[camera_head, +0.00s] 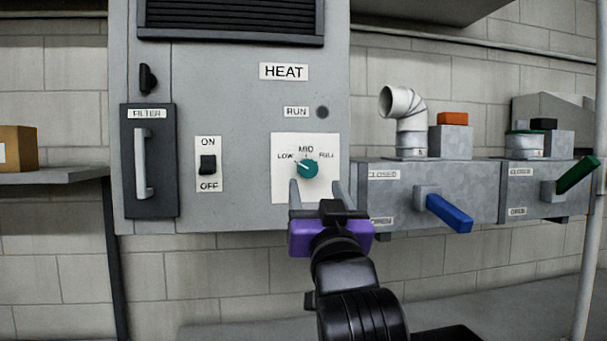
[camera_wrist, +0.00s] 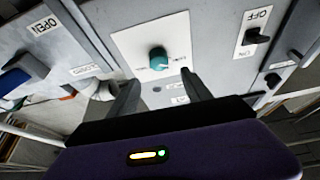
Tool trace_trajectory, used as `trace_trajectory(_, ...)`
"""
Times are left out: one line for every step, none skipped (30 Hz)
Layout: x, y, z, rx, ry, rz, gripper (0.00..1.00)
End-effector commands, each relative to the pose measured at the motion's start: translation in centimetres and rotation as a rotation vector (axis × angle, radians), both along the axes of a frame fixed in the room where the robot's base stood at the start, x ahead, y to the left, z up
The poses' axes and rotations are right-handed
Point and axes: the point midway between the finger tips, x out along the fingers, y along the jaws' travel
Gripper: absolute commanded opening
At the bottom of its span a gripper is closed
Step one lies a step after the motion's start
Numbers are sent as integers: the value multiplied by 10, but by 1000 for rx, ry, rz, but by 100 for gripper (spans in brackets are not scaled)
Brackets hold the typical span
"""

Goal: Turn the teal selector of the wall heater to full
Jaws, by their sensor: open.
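The teal selector (camera_head: 308,169) is a round knob on a white plate (camera_head: 285,187) of the grey wall heater (camera_head: 225,90). Its white pointer line slants up and left, toward the LOW mark; MID is above and FULL is at upper right. My gripper (camera_head: 316,188) is open and empty just below and in front of the knob, fingers pointing at the panel. In the wrist view, which is turned over, the selector (camera_wrist: 158,58) shows beyond the gap between the fingertips (camera_wrist: 157,88), apart from both.
Left of the plate are a black ON/OFF switch (camera_head: 208,165) and a filter door (camera_head: 150,190) with a handle. To the right, duct boxes carry a blue lever (camera_head: 449,213) and a green lever (camera_head: 577,175). The round RUN lamp (camera_head: 322,112) looks dark.

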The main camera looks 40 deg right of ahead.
Motion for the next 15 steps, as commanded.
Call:
trace_trajectory(1, -2, -3, 10, 10, -3, 57)
trace_trajectory(2, -3, -3, 15, 14, -3, 57)
trace_trajectory(4, -4, -3, 19, 17, -3, 57)
trace_trajectory(6, -6, -2, 21, 19, -3, 57)
trace_trajectory(8, -7, -1, 21, 17, -2, 57)
trace_trajectory(11, -10, 2, 21, 17, -2, 57)
trace_trajectory(14, -12, 3, 21, 19, -4, 57)
trace_trajectory(17, -15, 6, 20, 18, -4, 57)
trace_trajectory(22, -19, 8, 21, 19, -4, 57)
trace_trajectory(26, -21, 10, 20, 18, -4, 57)
trace_trajectory(30, -24, 12, 21, 18, -2, 57)
trace_trajectory(34, -27, 15, 20, 17, -2, 57)
trace_trajectory(38, -29, 16, 20, 17, -2, 57)
trace_trajectory(41, -32, 18, 21, 17, -2, 57)
trace_trajectory(45, -35, 20, 20, 18, -1, 57)
